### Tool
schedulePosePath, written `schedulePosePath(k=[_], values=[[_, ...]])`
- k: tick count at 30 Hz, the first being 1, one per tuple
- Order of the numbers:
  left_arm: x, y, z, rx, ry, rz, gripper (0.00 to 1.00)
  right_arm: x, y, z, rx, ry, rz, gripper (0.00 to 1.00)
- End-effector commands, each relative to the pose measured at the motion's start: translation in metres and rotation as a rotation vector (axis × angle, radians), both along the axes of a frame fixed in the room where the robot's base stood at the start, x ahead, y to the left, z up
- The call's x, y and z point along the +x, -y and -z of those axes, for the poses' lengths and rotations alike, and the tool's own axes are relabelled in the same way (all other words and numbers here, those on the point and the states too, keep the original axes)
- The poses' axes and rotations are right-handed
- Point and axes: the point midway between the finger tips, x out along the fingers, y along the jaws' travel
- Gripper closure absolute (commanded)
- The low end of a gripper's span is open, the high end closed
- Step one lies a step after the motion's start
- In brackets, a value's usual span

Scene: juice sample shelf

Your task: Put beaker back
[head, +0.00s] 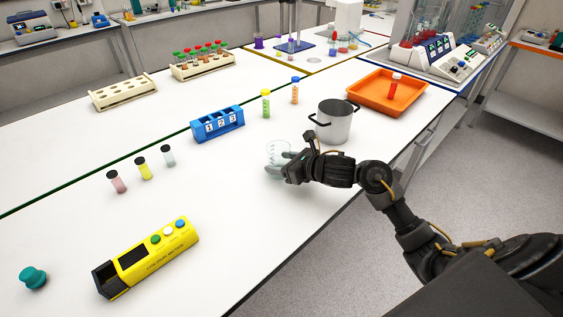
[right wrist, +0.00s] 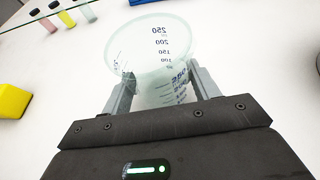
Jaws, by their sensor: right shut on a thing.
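A clear glass beaker (head: 279,150) with volume markings stands upright, or nearly so, at the middle of the white bench (head: 230,240). My right gripper (head: 279,168) is shut on the beaker, one finger on each side of its wall. In the right wrist view the beaker (right wrist: 155,50) shows between the two fingers (right wrist: 160,95), with its rim towards the top and its marks readable. It looks empty. I cannot tell whether its base touches the bench. My left gripper is not in view.
A steel pot (head: 334,122) stands just behind the beaker. A blue numbered rack (head: 217,124), several capped vials (head: 143,168), an orange tray (head: 388,92), a yellow colorimeter (head: 147,258) and a teal knob-shaped piece (head: 33,277) are around. The bench in front of the beaker is clear.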

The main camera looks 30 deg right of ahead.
Motion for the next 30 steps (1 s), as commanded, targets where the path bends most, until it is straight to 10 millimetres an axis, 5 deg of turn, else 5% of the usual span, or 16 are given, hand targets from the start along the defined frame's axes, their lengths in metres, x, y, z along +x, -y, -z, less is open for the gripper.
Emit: schedulePosePath(k=[3, 4, 9, 20, 30], values=[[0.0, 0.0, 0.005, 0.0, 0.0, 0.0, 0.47, 0.0, 0.0, 0.004, -0.002, 0.001, -0.001, 0.67], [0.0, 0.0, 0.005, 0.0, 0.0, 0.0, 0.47, 0.0, 0.0, 0.004, -0.001, 0.0, 0.0, 0.38], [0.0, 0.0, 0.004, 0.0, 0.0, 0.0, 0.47, 0.0, 0.0, 0.003, -0.001, 0.0, 0.0, 0.18], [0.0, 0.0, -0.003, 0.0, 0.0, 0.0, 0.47, 0.0, 0.0, -0.003, 0.001, 0.0, 0.0, 0.18], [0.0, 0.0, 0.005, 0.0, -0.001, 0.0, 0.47, -0.056, 0.025, -0.024, -0.009, 0.001, -0.003, 0.18]])
